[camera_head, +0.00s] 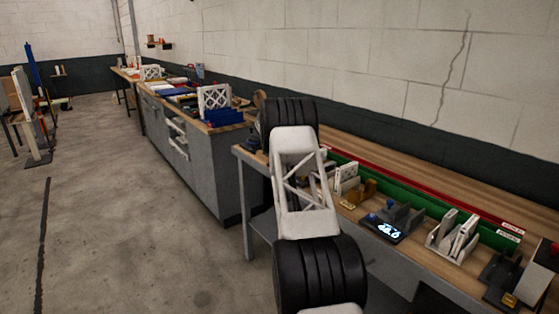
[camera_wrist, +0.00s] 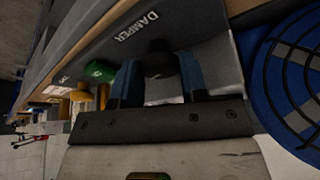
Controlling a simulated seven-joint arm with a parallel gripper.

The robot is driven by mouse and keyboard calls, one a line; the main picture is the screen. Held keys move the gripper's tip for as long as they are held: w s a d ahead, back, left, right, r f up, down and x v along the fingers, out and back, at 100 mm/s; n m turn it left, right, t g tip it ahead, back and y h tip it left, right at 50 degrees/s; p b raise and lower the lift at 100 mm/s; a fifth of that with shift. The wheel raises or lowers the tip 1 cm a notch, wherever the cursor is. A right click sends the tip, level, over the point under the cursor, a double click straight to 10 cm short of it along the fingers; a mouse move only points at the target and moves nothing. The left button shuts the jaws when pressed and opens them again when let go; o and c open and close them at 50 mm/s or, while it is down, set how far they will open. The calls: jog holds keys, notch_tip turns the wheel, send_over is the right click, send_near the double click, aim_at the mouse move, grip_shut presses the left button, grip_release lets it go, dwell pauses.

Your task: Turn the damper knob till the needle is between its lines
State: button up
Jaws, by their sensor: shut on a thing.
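In the wrist view the dark round damper knob (camera_wrist: 157,62) sits on a grey panel (camera_wrist: 205,45) under the white word DAMPER. My gripper (camera_wrist: 161,78) has its two blue fingers on either side of the knob and is shut on it. The needle and its lines do not show in either view. In the head view my own arm covers the gripper and the knob.
A blue ring with a dark wire guard (camera_wrist: 300,75) is close on the right in the wrist view. A green knob-like part (camera_wrist: 99,71) is at left. In the head view the bench holds a scale with a lit display (camera_head: 390,230) and a green trough (camera_head: 400,193).

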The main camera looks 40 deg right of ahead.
jog(key=shift+m, duration=0.3)
jog(key=o, duration=0.9)
jog(key=v, duration=0.8)
dwell(0.6)
